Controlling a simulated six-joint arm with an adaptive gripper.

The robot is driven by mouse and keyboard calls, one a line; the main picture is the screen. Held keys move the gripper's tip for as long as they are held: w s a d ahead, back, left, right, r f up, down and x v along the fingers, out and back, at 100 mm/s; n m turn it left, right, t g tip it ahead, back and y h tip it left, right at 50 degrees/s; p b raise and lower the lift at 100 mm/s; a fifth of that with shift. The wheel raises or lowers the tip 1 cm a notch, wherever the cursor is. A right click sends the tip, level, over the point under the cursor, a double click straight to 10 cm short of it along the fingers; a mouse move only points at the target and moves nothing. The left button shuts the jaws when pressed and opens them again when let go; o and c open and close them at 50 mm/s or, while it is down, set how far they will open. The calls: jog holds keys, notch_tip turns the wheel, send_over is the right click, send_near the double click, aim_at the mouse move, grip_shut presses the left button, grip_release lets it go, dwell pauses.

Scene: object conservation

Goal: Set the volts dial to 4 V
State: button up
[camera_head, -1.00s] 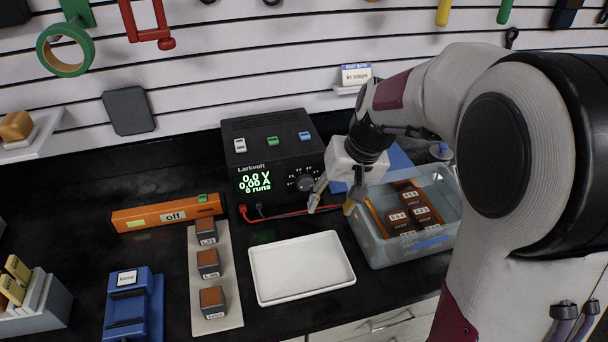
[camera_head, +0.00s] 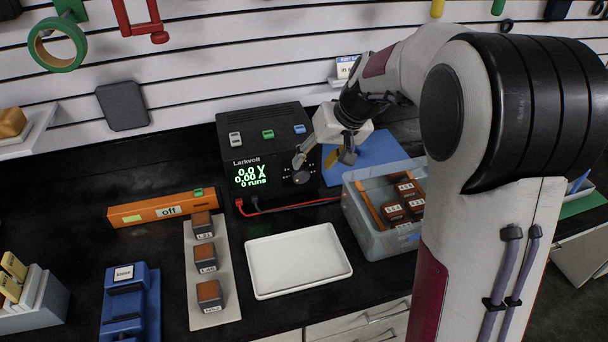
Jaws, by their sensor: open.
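The black Larkvolt power supply (camera_head: 236,148) stands at the back of the bench. Its green display (camera_head: 251,176) reads 0.0 on the top line, 0.00 below it and 0 runs. The dial (camera_head: 300,177) is a dark round knob on the front face, right of the display. The marks around it are too small to read. My gripper (camera_head: 322,163) is open and empty, in front of the right part of the supply. One finger is close to the dial in the picture; I cannot tell whether it touches. The other finger is to the right, apart from the dial.
Red and black leads (camera_head: 270,209) run along the bench below the supply. A white tray (camera_head: 298,262) lies in front. A clear bin (camera_head: 372,238) with brown blocks stands right. An orange bar marked "off" (camera_head: 140,214) and a blue device (camera_head: 130,305) are left.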

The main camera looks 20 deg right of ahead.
aim_at(303, 177)
jog(key=shift+f, duration=0.15)
jog(key=shift+x, duration=3.8)
jog(key=c, duration=1.1)
